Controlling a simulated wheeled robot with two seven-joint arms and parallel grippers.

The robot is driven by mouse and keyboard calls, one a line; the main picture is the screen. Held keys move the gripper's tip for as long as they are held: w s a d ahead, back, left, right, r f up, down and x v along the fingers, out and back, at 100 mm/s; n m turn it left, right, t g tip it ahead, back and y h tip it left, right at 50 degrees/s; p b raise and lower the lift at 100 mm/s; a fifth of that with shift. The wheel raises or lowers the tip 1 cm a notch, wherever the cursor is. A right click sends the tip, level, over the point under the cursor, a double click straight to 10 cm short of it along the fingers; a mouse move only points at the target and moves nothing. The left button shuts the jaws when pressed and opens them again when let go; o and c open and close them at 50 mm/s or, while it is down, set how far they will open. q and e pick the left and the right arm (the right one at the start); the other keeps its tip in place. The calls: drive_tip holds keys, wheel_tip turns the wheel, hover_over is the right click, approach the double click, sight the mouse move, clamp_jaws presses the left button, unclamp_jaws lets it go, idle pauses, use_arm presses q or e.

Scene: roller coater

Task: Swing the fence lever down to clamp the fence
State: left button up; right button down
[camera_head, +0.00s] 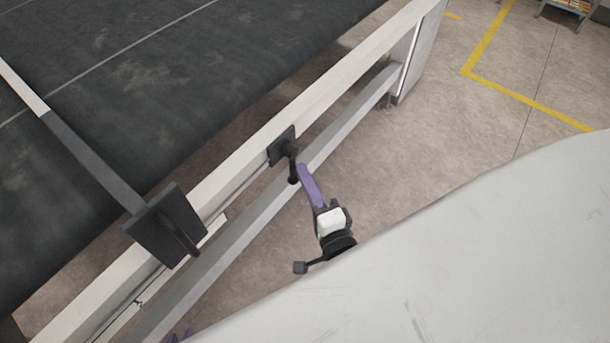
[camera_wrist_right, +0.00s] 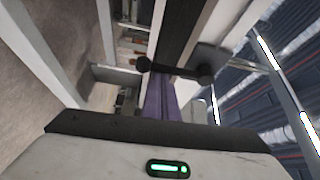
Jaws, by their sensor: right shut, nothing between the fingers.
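A dark lever (camera_head: 292,166) with a knobbed end sticks out from a small dark plate (camera_head: 278,149) on the white side rail. In the right wrist view the lever (camera_wrist_right: 176,68) runs crosswise just beyond my fingertips. My right gripper (camera_head: 302,170) has its purple fingers shut and empty, with the tips right at the lever's free end; I cannot tell whether they touch. A larger dark block (camera_head: 160,232) with a short dark handle (camera_head: 180,238) sits at the end of the long fence bar (camera_head: 95,160). Only a purple scrap of my left gripper (camera_head: 180,338) shows at the bottom edge.
The dark machine bed (camera_head: 190,70) fills the upper left. The white rail (camera_head: 340,75) and a lower grey beam (camera_head: 340,125) run along its side, close to my right gripper. Concrete floor (camera_head: 450,140) with yellow lines is open at the right.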

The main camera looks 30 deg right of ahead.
drive_tip(key=s+d, duration=0.2)
drive_tip(key=s, duration=0.7)
drive_tip(key=shift+d+b, duration=0.25)
drive_tip(key=shift+b, duration=0.15)
drive_tip(key=s+a+f+n+g+y, duration=0.2)
drive_tip(key=s+a+f+n+g, duration=0.1)
drive_tip(key=f+n, duration=0.4)
drive_tip(key=s+a+f+n+g+y, duration=0.2)
drive_tip(key=f+n+g, duration=0.4)
drive_tip(key=n, duration=0.7)
drive_tip(key=shift+s+a+f+n+g, duration=0.3)
drive_tip(key=shift+s+a+f, duration=0.2)
drive_tip(key=shift+a+f, duration=0.35)
drive_tip(key=shift+a+r+y, duration=0.1)
drive_tip(key=shift+a+y, duration=0.05)
drive_tip(key=shift+y, duration=0.15)
